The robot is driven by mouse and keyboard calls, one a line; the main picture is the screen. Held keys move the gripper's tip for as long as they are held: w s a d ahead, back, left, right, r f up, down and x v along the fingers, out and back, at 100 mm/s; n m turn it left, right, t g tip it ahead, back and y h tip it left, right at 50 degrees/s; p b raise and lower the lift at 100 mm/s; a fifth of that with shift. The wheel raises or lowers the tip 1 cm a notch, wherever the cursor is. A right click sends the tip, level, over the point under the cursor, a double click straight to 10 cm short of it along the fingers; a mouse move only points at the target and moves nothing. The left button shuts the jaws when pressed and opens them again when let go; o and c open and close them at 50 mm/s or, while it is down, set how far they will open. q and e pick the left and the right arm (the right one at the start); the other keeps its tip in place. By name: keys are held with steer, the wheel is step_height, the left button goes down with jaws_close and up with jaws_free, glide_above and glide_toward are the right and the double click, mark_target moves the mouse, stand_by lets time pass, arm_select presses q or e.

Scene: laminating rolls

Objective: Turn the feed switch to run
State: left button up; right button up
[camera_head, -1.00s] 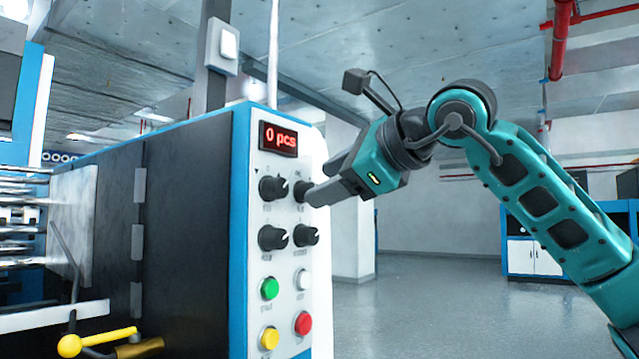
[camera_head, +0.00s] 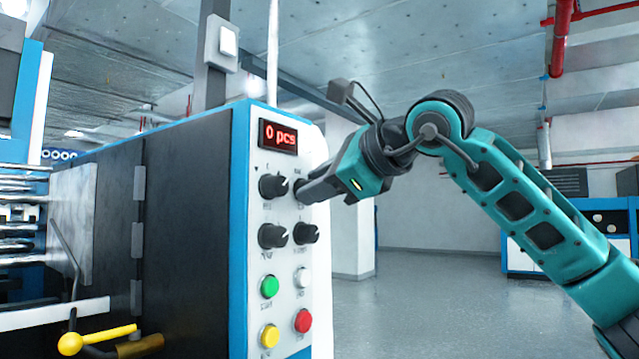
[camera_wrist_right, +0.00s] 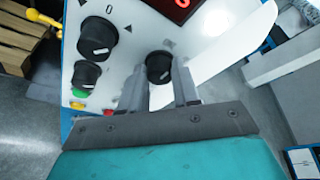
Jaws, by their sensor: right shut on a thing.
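The control panel (camera_head: 288,290) carries several black rotary knobs. The small label above the upper right knob (camera_head: 299,184) seems to read RUN but is blurred. My right gripper (camera_head: 304,192) reaches in from the right and is shut on this knob, hiding much of it in the head view. In the right wrist view, the two fingers of my right gripper (camera_wrist_right: 163,84) stand on either side of the black knob (camera_wrist_right: 158,66). A pale pointer mark shows on its face. My left gripper is not in view.
The upper left knob (camera_head: 271,187) is close beside the gripped one. Two more knobs, including the lower right one (camera_head: 306,233), and coloured buttons sit below. A red display (camera_head: 278,137) reads 0 pcs. Free room lies right of the machine.

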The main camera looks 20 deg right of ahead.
steer(key=shift+c, duration=1)
jaws_close()
arm_select(q)
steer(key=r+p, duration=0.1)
steer(key=p, duration=0.1)
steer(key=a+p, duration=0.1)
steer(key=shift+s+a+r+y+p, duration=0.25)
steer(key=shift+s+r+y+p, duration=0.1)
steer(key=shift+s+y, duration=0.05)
arm_select(e)
steer(key=m+g+y, duration=0.1)
steer(key=m, duration=0.1)
steer(key=m+g+y, duration=0.1)
steer(key=m, duration=0.2)
steer(key=m+g+y, duration=0.1)
steer(key=m+y, duration=0.1)
steer(key=m, duration=0.1)
steer(key=shift+w+d, duration=0.3)
steer(key=shift+d, duration=0.05)
jaws_free()
steer(key=shift+m, duration=0.3)
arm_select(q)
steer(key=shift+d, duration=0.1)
arm_select(e)
jaws_close()
steer(key=o, duration=1)
jaws_free()
steer(key=shift+g, duration=0.3)
